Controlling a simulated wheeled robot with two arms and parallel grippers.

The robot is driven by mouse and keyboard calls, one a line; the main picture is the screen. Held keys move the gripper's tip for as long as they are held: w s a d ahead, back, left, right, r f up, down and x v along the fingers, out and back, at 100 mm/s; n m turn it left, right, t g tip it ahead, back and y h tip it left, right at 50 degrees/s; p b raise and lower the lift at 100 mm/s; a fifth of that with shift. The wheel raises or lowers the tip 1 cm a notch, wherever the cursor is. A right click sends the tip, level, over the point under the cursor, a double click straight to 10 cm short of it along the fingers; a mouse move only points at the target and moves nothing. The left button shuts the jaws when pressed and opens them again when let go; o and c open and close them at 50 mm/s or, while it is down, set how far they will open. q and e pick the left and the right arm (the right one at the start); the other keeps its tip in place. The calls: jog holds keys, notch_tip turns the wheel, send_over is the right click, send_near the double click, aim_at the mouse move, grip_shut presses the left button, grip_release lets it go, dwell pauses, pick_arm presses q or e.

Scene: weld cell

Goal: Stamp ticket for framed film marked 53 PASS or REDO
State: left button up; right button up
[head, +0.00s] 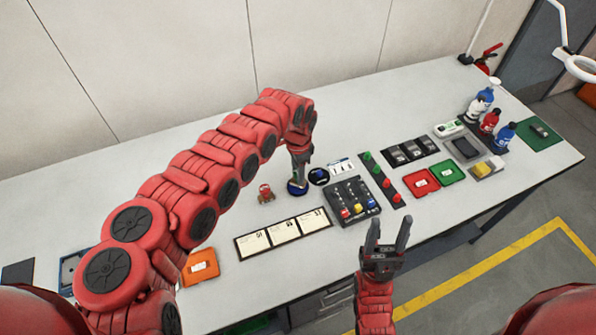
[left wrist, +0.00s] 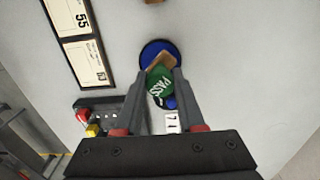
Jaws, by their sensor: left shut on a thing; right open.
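My left gripper (head: 298,178) is shut on a stamp with a green top lettered PASS (left wrist: 157,84) and a wooden-coloured part, seen between the fingers in the left wrist view. The stamp is at a round blue pad (left wrist: 150,47); whether it touches the pad I cannot tell. The pad also shows in the head view (head: 293,189). My right gripper (head: 388,236) is open and empty near the table's front edge.
A black box with coloured knobs (head: 353,203), a strip with green and red pieces (head: 384,180), red (head: 421,182) and green (head: 447,173) trays and bottles (head: 489,121) stand rightward. A small red object (head: 265,194) is left.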

pick_arm(q)
jog(key=shift+f+b, duration=0.5)
jog(key=shift+f, duration=0.05)
dwell(1.7)
jog(key=shift+r, duration=0.1)
jog(key=shift+r+p, duration=0.75)
jog(key=shift+r, duration=0.2)
jog(key=shift+r+p, duration=1.55)
jog(key=shift+r, duration=0.95)
jog(key=shift+f, duration=0.15)
